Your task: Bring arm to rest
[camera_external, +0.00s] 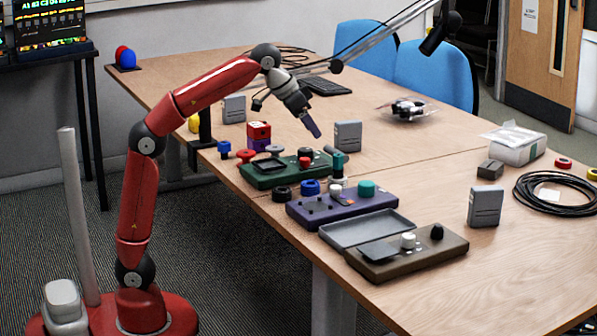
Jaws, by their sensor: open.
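My red arm rises from its base at the lower left and reaches over the table (400,187). My gripper (314,130) hangs in the air above the green box (257,178), tilted down to the right. Its jaws are open and I see nothing held between them. The finger gap is too small to make out here.
A purple box (370,212) and a brown box (430,258) stand along the near edge. Grey upright blocks (347,136) (485,206) stand around. A black cable coil (555,195) lies at right. A lamp arm (390,35) hangs overhead.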

